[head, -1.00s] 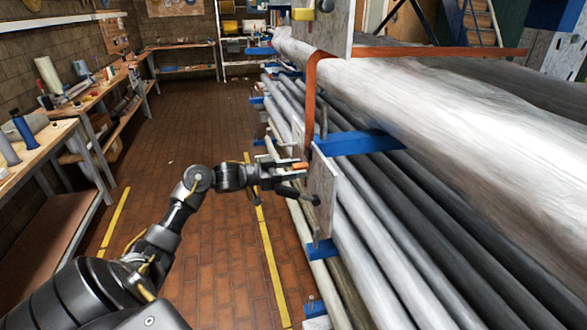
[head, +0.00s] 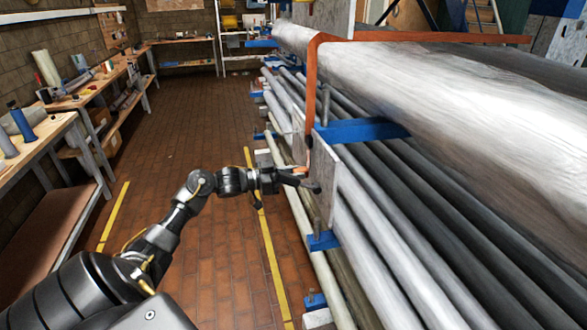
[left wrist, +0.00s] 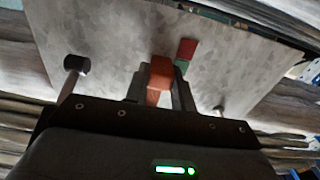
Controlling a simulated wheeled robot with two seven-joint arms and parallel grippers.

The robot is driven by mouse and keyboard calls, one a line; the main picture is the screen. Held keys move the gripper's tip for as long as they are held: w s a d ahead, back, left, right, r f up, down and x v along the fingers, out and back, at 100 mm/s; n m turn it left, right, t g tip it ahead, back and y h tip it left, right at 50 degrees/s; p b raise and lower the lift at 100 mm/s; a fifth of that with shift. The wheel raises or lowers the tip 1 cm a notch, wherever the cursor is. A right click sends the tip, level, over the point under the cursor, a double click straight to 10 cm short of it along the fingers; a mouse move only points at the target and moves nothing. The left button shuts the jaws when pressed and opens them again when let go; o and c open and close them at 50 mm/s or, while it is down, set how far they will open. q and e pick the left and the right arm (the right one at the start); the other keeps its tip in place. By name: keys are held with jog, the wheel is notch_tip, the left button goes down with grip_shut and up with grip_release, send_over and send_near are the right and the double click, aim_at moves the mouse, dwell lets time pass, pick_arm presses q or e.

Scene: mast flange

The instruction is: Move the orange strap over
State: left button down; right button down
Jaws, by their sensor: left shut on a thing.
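The orange strap (head: 420,37) runs across the top of the large grey pole (head: 400,75). It bends over the pole's left side and hangs down (head: 311,95) towards a grey metal plate (head: 326,185). My left gripper (head: 301,173) is beside this plate, shut on an orange piece at the strap's low end. In the left wrist view the orange piece (left wrist: 160,74) sits between the two fingers, in front of the plate (left wrist: 110,45). Whether the piece touches the plate I cannot tell. My right gripper is not in view.
Blue brackets (head: 362,131) and several long pipes (head: 420,220) lie under the pole. A pin with a dark knob (left wrist: 76,64) stands out from the plate. A workbench (head: 40,135) lines the left wall. The brick floor (head: 195,130) between is clear.

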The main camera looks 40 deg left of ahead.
pick_arm(q)
jog(key=c, duration=1.2)
grip_release()
jog(key=shift+r, duration=0.1)
jog(key=shift+o, duration=0.2)
jog(key=b+v, duration=0.3)
jog(key=v, duration=0.7)
jog(key=shift+s+a, duration=0.25)
jog(key=shift+s, duration=0.1)
